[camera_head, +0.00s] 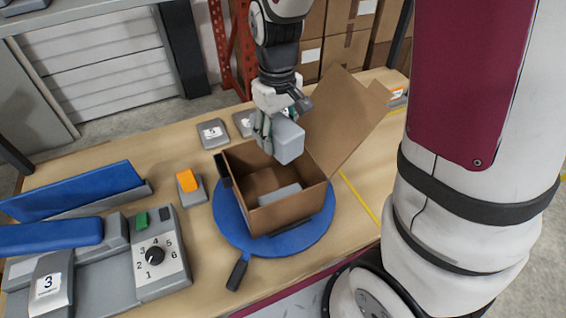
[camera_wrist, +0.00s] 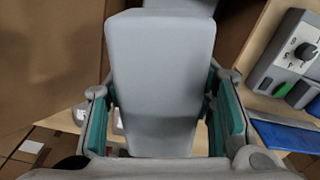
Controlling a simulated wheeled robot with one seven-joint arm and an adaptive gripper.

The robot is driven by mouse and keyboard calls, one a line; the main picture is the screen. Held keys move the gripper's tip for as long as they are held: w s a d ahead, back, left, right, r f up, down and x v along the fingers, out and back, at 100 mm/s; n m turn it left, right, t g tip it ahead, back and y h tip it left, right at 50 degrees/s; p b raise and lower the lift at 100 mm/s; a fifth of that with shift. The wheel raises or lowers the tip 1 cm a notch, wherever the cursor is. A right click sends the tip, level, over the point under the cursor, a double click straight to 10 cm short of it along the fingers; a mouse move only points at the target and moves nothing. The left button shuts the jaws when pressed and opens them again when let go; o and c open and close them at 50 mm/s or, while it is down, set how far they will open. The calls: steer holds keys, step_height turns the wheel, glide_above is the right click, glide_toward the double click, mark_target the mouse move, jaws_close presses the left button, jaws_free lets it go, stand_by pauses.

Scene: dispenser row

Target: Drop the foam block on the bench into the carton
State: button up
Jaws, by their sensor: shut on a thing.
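My gripper (camera_head: 266,128) is shut on a grey foam block (camera_head: 288,141) and holds it above the back part of the carton's opening. In the wrist view the foam block (camera_wrist: 160,75) fills the middle, between the teal finger pads. The open brown carton (camera_head: 286,214) stands on a round blue disc (camera_head: 229,226) on the bench (camera_head: 110,152). A second grey block (camera_head: 280,195) lies inside the carton on its floor. One large carton flap (camera_head: 345,120) stands up at the right.
A grey dispenser with a numbered dial (camera_head: 155,255) and blue trays (camera_head: 75,192) stands at the left. An orange button on a grey base (camera_head: 188,181) sits between it and the disc. A black handle (camera_head: 237,275) sticks out from the disc's front.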

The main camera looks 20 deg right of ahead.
steer(key=shift+f+b, duration=0.7)
steer(key=shift+f, duration=0.8)
steer(key=o, duration=0.9)
step_height(320, 180, up, 11)
steer(key=shift+f, duration=0.2)
steer(key=shift+r, duration=0.7)
